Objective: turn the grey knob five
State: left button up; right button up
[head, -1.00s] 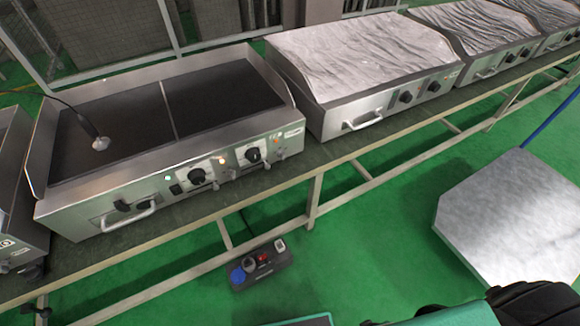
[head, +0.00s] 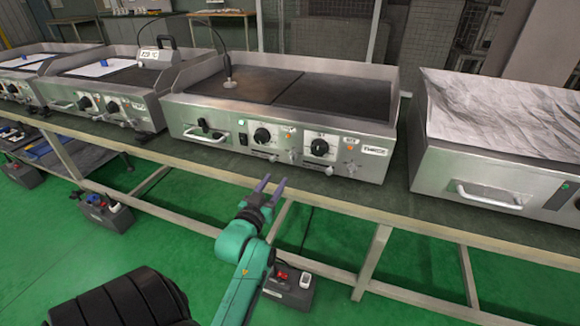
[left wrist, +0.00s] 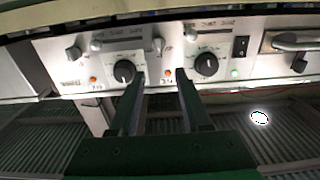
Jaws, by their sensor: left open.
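The heating unit (head: 230,135) has a front panel with two black dials, a left one (head: 262,135) and a right one (head: 319,147). Small grey knobs sit below and beside them, among them one right of the left dial (head: 292,156) and one below the right dial (head: 328,170). In the left wrist view, a grey knob (left wrist: 158,45) shows beyond the gap between my fingers. No label shows which knob is number five. My left gripper (head: 270,186) is open and empty, in front of and below the panel. Its fingers (left wrist: 160,72) point at the panel. My right gripper is out of view.
The unit stands on a long bench whose front rail (head: 330,205) runs below it. A foil-covered unit (head: 500,135) is to the right, another griddle (head: 110,90) to the left. A control box (head: 290,285) lies on the green floor. A cabled probe (head: 229,83) stands on the plate.

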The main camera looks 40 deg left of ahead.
aim_at(291, 157)
pick_arm(q)
jog(key=b+x, duration=0.1)
jog(key=x, duration=1.1)
jog(key=shift+b, duration=0.4)
jog(key=shift+w, duration=0.2)
grip_shut()
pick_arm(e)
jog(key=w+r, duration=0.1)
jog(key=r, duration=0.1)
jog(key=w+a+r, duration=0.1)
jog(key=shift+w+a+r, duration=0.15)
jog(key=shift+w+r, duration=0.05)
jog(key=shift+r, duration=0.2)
